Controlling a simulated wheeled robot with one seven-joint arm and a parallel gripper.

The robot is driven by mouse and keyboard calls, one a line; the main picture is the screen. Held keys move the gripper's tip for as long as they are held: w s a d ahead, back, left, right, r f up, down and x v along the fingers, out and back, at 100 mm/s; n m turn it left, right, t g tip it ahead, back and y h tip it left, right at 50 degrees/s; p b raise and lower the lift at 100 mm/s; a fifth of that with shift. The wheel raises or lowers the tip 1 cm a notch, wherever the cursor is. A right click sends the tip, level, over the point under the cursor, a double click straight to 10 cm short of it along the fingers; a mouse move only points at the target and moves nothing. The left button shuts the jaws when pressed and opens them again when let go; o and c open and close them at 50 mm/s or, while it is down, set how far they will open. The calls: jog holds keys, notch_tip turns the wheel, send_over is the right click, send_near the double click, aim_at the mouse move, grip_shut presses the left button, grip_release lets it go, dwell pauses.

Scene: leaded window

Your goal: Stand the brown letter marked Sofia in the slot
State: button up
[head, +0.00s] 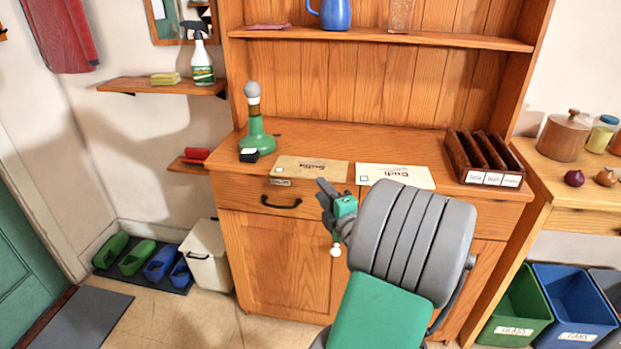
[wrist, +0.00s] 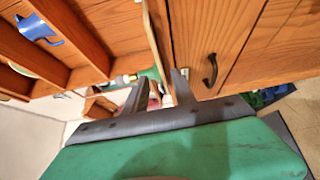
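A brown letter (head: 308,168) lies flat on the cabinet's counter, its front edge close to the counter's front edge; its writing is too small to read surely. A white letter (head: 396,176) lies flat to its right. A dark wooden letter rack (head: 470,160) with upright dividers and small white labels on its front stands at the counter's right end; the label names are not clear. My gripper (head: 324,193) is in front of the counter edge, near the brown letter's right end. In the wrist view, its two fingers (wrist: 158,92) are apart with nothing held between them.
A shelf (head: 380,38) crosses above, holding a blue jug (head: 334,14). The counter behind the letters is clear. A drawer handle (head: 281,203) sits below.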

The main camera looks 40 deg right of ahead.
aim_at(310, 168)
jog(key=p+x, duration=0.1)
jog(key=x, duration=0.5)
jog(key=shift+w+p, duration=0.4)
jog(key=shift+d, duration=0.1)
grip_shut()
